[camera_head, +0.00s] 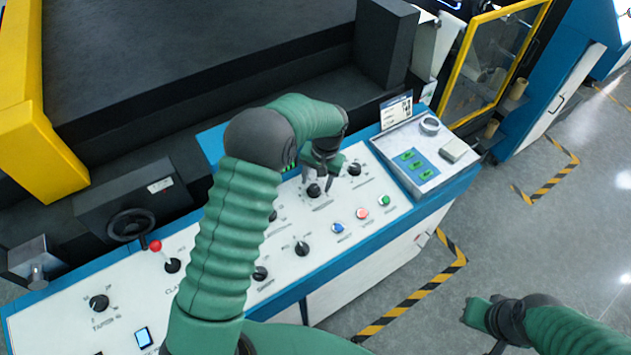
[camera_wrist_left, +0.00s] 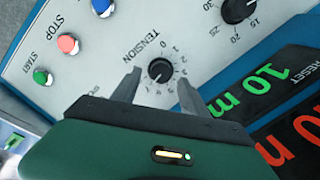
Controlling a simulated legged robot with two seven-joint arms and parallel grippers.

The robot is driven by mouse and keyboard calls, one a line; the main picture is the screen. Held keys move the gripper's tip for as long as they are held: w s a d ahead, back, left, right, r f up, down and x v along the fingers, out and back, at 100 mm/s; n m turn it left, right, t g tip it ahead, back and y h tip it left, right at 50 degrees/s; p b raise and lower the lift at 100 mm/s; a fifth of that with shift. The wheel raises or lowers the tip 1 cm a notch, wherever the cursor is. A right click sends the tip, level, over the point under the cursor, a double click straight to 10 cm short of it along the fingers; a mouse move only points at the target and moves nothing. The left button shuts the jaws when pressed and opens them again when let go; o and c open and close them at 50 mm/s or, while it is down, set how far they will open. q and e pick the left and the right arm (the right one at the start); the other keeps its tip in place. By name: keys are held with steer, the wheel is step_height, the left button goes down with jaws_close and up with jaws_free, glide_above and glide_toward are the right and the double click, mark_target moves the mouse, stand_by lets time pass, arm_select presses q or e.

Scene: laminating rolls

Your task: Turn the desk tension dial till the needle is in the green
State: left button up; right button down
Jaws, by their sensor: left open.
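The tension dial (camera_wrist_left: 159,69) is a black knob on the white panel, ringed by numbers and the word TENSION in the left wrist view. No needle gauge can be made out. My right gripper (camera_head: 484,318) is low at the right, away from the panel; its jaws are unclear.
Blue (camera_head: 337,228), red (camera_head: 362,213) and green (camera_head: 386,200) buttons lie in front. A grey tray (camera_head: 425,155) is at right. Lit number displays (camera_wrist_left: 262,85) show in the wrist view.

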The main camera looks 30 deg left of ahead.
arm_select(q)
steer(key=shift+s+d+f, duration=0.15)
steer(key=shift+f, duration=0.3)
steer(key=shift+s+f, duration=0.3)
steer(key=shift+f, duration=0.1)
steer(key=shift+w+a+f, duration=0.15)
steer(key=shift+w+a, duration=0.05)
steer(key=shift+a, duration=0.2)
steer(key=c, duration=0.9)
steer(key=shift+d, duration=0.25)
jaws_close()
